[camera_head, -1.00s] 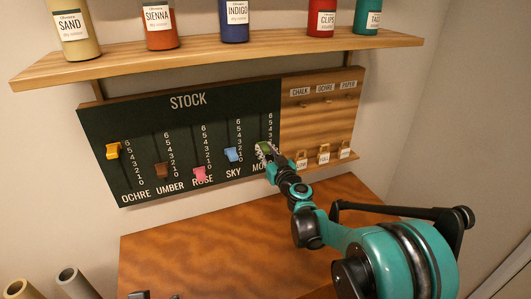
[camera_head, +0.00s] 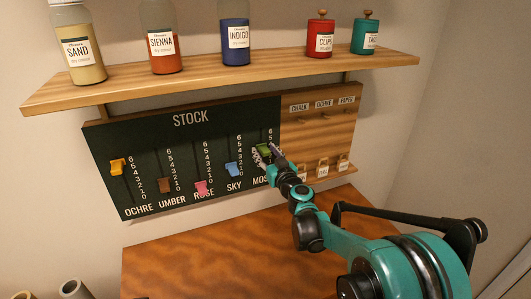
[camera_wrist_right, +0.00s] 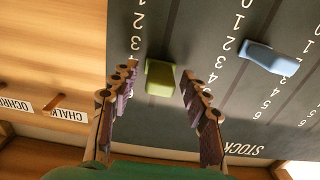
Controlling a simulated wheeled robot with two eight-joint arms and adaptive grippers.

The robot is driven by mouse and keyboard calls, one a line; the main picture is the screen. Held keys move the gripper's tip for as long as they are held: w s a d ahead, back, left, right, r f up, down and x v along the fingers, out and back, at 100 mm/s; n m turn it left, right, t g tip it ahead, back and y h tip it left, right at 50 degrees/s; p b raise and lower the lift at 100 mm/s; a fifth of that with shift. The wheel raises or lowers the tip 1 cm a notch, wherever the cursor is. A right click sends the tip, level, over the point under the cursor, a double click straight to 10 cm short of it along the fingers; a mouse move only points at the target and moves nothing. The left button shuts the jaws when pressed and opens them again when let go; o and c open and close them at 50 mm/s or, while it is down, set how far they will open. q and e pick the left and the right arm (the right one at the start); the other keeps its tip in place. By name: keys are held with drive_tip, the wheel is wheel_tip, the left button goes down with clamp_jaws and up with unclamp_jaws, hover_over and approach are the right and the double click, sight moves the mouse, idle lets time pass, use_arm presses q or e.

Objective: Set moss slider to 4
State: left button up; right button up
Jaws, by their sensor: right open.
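The green moss slider (camera_head: 263,150) sits on the rightmost track of the dark STOCK board (camera_head: 190,148), in the upper part of its scale. My right gripper (camera_head: 267,154) is open at this slider. In the right wrist view, which is upside down, the green slider (camera_wrist_right: 160,78) stands between the spread fingers (camera_wrist_right: 158,84), with a visible gap on the right side. The 2 and 3 of its scale show; the digits beside the slider are hidden by a finger, so its exact value cannot be read. My left gripper is not in view.
The blue sky slider (camera_head: 234,169) is the nearest neighbour; the pink (camera_head: 202,187), brown (camera_head: 165,185) and yellow (camera_head: 118,166) sliders are further left. A wooden panel with hooks (camera_head: 323,135) adjoins on the right. A shelf with jars (camera_head: 200,82) overhangs the board.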

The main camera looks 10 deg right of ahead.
drive_tip(key=s+d, duration=0.2)
drive_tip(key=s, duration=0.9)
drive_tip(key=shift+s+d, duration=0.15)
drive_tip(key=shift+s, duration=0.2)
drive_tip(key=s+a+f+n+g+y+b, duration=0.1)
drive_tip(key=s+a+f+g, duration=0.25)
drive_tip(key=s, duration=0.35)
drive_tip(key=s+a+f+g+y, duration=0.1)
drive_tip(key=s+a+f+g, duration=0.1)
drive_tip(key=s+a+f, duration=0.3)
drive_tip(key=s+d+f+m+g+h, duration=0.1)
drive_tip(key=s+d+f, duration=0.1)
drive_tip(key=s, duration=0.3)
drive_tip(key=s+d+f+m+g+h+b, duration=0.1)
drive_tip(key=s+d+f+g+h, duration=0.1)
drive_tip(key=s+d+f, duration=0.1)
drive_tip(key=s+d+f+m+g+h, duration=0.1)
drive_tip(key=s+d, duration=0.3)
drive_tip(key=s, duration=0.4)
drive_tip(key=shift+f+g+h, duration=0.55)
drive_tip(key=shift+f+h, duration=0.15)
drive_tip(key=shift+f, duration=0.2)
